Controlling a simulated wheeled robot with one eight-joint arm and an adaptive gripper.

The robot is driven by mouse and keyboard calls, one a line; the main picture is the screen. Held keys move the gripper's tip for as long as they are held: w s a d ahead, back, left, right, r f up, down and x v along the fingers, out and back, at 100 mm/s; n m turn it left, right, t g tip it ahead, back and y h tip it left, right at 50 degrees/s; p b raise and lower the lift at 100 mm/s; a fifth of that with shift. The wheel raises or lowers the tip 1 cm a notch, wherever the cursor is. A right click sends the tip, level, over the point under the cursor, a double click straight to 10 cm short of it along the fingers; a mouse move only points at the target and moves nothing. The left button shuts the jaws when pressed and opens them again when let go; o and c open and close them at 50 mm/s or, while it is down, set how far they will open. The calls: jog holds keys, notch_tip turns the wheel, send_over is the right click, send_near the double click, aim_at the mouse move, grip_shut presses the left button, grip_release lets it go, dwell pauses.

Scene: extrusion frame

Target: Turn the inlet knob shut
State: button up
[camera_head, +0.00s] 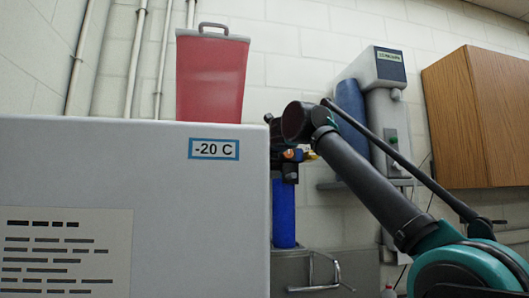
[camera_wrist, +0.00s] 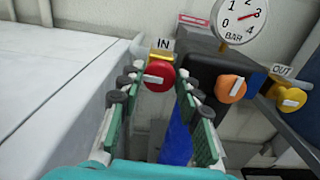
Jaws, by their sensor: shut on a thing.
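The inlet knob (camera_wrist: 159,77) is red with a white bar and sits under the IN label (camera_wrist: 165,44) on a brass fitting in the wrist view. Its white bar lies nearly crosswise, slightly tilted. My gripper (camera_wrist: 161,83) is shut on the red knob, with one green, dark-padded finger on each side. In the head view, the dark manifold with its blue cylinder (camera_head: 283,213) stands behind the grey freezer's right edge. My arm's end hides part of it there, and the red knob cannot be made out.
An orange knob (camera_wrist: 231,88) and a yellow OUT knob (camera_wrist: 291,98) sit to the right. A gauge (camera_wrist: 241,18) marked BAR stands above, its red needle toward 3. The freezer (camera_head: 200,215) is close on the left, with a red bin (camera_head: 210,78) on top.

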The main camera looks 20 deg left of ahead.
jog(key=m, duration=1.7)
jog(key=shift+w+d+f, duration=0.1)
jog(key=shift+d+f, duration=0.05)
jog(key=shift+f, duration=0.05)
jog(key=shift+m, duration=0.4)
jog(key=o, duration=1.1)
jog(key=v, duration=1.2)
